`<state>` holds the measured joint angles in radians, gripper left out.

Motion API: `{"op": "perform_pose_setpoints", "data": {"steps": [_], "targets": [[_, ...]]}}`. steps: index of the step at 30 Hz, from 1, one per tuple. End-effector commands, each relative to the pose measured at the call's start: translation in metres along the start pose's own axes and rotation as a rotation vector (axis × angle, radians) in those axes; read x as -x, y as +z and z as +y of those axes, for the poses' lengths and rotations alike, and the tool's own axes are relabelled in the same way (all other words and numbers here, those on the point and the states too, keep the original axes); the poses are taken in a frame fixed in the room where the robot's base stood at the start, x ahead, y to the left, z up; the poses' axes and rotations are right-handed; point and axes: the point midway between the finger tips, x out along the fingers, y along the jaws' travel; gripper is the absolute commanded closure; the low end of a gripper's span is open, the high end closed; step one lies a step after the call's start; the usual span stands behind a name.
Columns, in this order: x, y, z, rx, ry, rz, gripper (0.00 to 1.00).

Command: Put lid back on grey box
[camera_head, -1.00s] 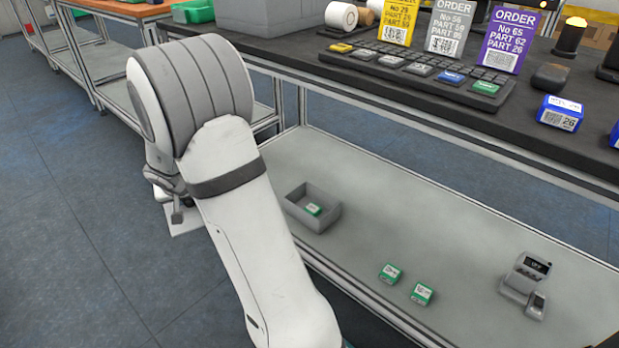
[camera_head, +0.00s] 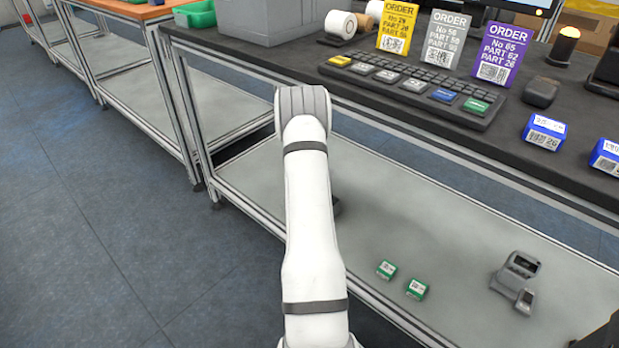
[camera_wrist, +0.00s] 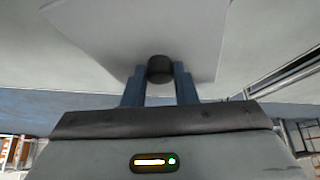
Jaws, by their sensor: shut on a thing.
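In the wrist view, my gripper (camera_wrist: 158,78) is shut on the dark round knob (camera_wrist: 160,66) of a flat light-grey lid (camera_wrist: 100,35). The lid spreads out beyond the fingertips. In the head view, my arm covers the lid, the gripper and the small open grey box, which stood on the lower shelf with a green part inside in the earlier frame. I cannot tell whether the lid is over the box or touches it.
Two green parts (camera_head: 387,270) (camera_head: 416,289) and a grey scanner-like device (camera_head: 515,280) lie on the lower shelf (camera_head: 440,230). The black worktop (camera_head: 400,125) overhangs it, carrying order cards, a part rack (camera_head: 405,88) and blue boxes (camera_head: 543,132).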

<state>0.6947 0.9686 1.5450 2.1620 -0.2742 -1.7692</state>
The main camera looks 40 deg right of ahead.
Motion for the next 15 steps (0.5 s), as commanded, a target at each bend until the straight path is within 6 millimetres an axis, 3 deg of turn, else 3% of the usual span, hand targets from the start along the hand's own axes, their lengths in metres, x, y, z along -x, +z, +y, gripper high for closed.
{"op": "perform_pose_setpoints", "data": {"steps": [15], "targets": [[-0.022,0.014,-0.001,0.001,-0.001,-0.001,0.98]]}}
